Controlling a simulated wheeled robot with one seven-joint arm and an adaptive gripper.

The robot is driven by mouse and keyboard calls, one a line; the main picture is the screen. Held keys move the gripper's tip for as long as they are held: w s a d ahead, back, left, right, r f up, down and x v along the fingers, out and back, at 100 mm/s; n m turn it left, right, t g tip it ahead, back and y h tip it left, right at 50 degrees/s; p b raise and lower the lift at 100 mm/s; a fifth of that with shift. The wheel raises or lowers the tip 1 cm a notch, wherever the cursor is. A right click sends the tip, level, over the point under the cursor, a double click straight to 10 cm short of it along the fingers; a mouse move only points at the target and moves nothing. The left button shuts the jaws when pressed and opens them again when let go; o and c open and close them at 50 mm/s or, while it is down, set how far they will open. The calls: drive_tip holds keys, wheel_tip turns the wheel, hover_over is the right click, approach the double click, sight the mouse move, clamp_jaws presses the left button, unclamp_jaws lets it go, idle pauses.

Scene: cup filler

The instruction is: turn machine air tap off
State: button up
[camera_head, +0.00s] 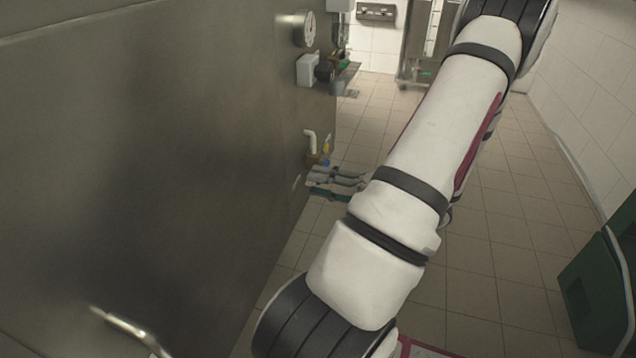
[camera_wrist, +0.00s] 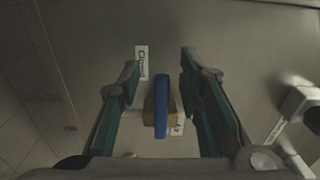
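The air tap has a blue handle (camera_wrist: 161,108) on a brass-coloured body (camera_wrist: 149,104) on the machine's steel wall. In the wrist view the handle stands upright in the picture, between the two fingers of my gripper (camera_wrist: 160,64). The fingers are open, with a gap on each side of the handle. A label reading "Closed" (camera_wrist: 142,62) is above and left of the handle; a second label (camera_wrist: 178,127) at its lower right is partly hidden. In the head view my gripper (camera_head: 311,181) is at the wall, just below a small blue part (camera_head: 325,162).
The steel machine wall (camera_head: 150,150) fills the left. A white elbow pipe (camera_head: 311,142) and a yellow part (camera_head: 327,147) are just above my gripper. A gauge (camera_head: 306,29) and a white box (camera_head: 307,70) sit higher. Green crates (camera_head: 592,290) stand right; tiled floor (camera_head: 490,270) is clear.

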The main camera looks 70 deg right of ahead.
drive_tip(key=s, duration=1.1)
drive_tip(key=shift+d, duration=0.4)
drive_tip(key=shift+s, duration=0.1)
